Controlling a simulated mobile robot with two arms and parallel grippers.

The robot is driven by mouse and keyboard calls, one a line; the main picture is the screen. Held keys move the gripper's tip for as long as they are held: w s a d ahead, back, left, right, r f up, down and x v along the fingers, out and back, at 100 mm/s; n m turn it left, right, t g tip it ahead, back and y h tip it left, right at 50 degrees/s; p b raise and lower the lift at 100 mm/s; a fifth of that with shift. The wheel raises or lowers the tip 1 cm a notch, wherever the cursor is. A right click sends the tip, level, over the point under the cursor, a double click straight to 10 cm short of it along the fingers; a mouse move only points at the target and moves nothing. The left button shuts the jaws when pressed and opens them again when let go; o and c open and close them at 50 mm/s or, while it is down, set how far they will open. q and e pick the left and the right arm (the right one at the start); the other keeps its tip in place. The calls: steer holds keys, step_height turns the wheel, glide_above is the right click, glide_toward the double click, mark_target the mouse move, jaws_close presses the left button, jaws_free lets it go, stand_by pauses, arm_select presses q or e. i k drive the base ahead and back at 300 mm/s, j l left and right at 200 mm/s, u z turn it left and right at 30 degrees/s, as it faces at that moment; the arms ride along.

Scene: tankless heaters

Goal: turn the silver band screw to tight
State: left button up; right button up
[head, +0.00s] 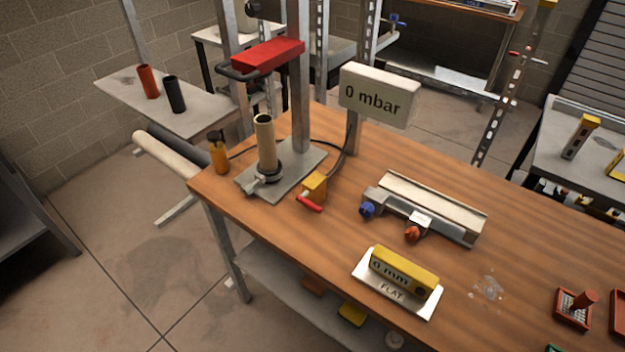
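A silver band screw (253,187) sticks out to the lower left from a dark band (268,172). The band is around the foot of an upright cream tube (264,138), which stands on a grey metal plate (288,182) on the wooden workbench. The screw is small in this view, and I cannot tell how tight it is. Neither of my grippers shows in the head view.
An orange bottle (219,156) stands left of the plate, and a yellow valve with red handle (314,188) at its right. A post carries a red clamp (267,56) above. A "0 mbar" display (378,95) stands behind. A yellow "0 mm" gauge (404,272) lies in front.

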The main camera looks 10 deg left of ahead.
mark_target(247, 189)
steer(key=i+j+z, duration=0.1)
steer(key=j+z, duration=0.15)
steer(key=z, duration=0.25)
steer(key=j+z, duration=0.3)
steer(key=z, duration=0.15)
steer(key=j+z, duration=0.35)
steer(key=z, duration=0.15)
steer(key=j+z, duration=0.3)
steer(key=z, duration=0.15)
steer(key=k+j+z, duration=0.1)
steer(key=j+z, duration=0.2)
steer(key=z, duration=0.2)
